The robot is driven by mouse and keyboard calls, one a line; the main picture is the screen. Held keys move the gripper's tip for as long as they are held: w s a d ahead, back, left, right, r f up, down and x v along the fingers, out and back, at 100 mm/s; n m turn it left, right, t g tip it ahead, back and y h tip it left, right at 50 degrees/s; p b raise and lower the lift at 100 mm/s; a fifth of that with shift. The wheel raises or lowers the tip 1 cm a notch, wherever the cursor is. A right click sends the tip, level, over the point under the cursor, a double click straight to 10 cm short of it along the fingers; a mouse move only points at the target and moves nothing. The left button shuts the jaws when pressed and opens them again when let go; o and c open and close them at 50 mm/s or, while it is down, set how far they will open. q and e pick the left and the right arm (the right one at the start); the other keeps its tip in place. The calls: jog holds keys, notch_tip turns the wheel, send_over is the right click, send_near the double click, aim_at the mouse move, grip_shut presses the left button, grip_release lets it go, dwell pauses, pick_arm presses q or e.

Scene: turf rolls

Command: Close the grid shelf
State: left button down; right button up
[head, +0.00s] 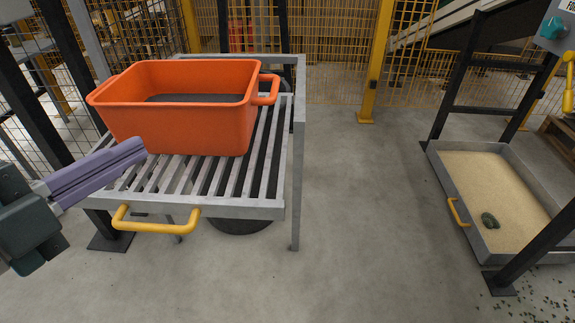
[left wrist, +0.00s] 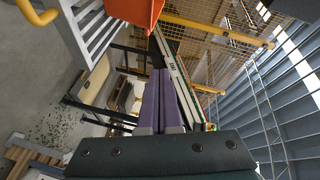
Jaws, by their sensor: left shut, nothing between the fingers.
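The grid shelf (head: 240,207) is a grey slatted rack in a grey metal frame, at the left centre of the head view. A yellow bar handle (head: 155,226) is on its front edge. How far the shelf stands out of its frame is hard to tell. My left gripper (head: 142,150) has purple fingers, shut and empty. In the head view they overlap the shelf's left side, above and left of the handle; contact cannot be told. The left wrist view shows the shut fingers (left wrist: 160,98), with the shelf's slats (left wrist: 97,30) and handle (left wrist: 36,13) at upper left. My right gripper is not in view.
An orange crate (head: 190,130) stands on the shelf slats. A shallow tray of sand-coloured grains (head: 492,185) with a yellow handle sits low at right. A yellow post (head: 378,60) and mesh fence stand behind. The concrete floor (head: 365,220) between is clear.

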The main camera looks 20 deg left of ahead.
pick_arm(q)
jog(key=s+d+f+m+h+b, duration=0.1)
jog(key=s+f+m+h+b, duration=0.2)
jog(key=f+b, duration=0.55)
jog(key=d+f+m+h+b, duration=0.2)
jog(key=f+m+h+b, duration=0.15)
jog(key=f+b, duration=0.55)
jog(key=m+g+b, duration=0.1)
send_near(261, 208)
jog(key=d, duration=0.4)
jog(key=w, duration=0.1)
jog(key=w+b, duration=0.1)
jog(key=w, duration=0.2)
jog(key=shift+a+b, duration=0.25)
jog(key=shift+b, duration=0.1)
jog(key=shift+w+a, duration=0.1)
jog(key=shift+w, duration=0.3)
jog(key=shift+y, duration=0.25)
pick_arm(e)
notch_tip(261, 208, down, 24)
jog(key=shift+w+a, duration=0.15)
